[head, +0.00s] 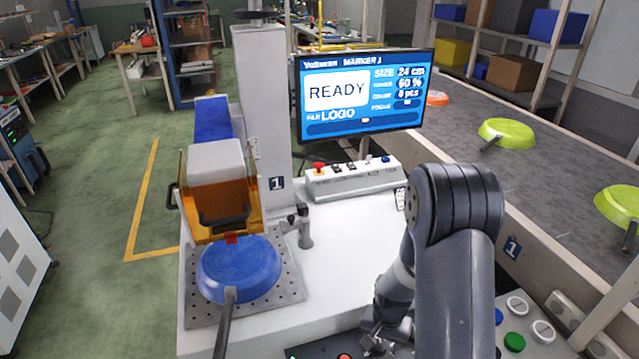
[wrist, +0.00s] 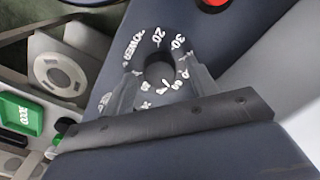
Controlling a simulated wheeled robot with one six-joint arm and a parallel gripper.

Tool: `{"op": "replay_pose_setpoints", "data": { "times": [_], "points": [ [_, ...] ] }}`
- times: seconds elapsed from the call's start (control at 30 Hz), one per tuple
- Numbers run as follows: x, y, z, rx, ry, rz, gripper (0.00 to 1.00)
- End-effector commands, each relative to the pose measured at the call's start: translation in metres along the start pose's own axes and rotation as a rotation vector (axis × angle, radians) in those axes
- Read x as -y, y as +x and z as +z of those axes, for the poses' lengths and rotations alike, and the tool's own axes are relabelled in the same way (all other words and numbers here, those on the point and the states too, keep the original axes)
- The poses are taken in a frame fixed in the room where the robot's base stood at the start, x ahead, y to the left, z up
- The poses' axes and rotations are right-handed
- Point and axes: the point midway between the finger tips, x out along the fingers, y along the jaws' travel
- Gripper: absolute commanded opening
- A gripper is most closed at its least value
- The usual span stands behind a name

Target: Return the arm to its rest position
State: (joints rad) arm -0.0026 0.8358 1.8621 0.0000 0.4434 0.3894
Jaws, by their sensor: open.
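My gripper (head: 382,338) is low in the head view, folded down beside my dark arm, above the front edge of the white workbench. In the wrist view my gripper (wrist: 162,82) is open, with its two fingers on either side of a dark round knob (wrist: 160,74). White numbers and the word POWER ring this knob. The fingers hold nothing that I can see; whether they touch the knob I cannot tell.
A blue pan (head: 240,268) sits on the perforated plate (head: 290,290) under the marking machine. The screen (head: 362,95) reads READY. A control box (head: 350,180) stands behind my arm. The conveyor (head: 560,172) on the right carries green pans (head: 507,131).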

Motion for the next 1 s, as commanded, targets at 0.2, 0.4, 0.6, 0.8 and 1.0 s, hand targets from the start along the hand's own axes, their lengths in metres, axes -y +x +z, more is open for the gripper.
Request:
{"op": "replay_pose_setpoints", "data": {
  "times": [0.2, 0.4, 0.6, 0.8, 1.0],
  "points": [
    [0.0, -0.003, 0.0, 0.002, 0.177, 0.001, 0.55],
    [0.0, -0.005, 0.0, 0.0, 0.329, -0.001, 0.55],
    [0.0, -0.029, -0.001, -0.002, 0.322, -0.002, 0.55],
    [0.0, -0.042, 0.0, 0.0, 0.321, -0.001, 0.55],
    [0.0, -0.044, 0.0, 0.0, 0.32, 0.0, 0.55]
  ]
}}
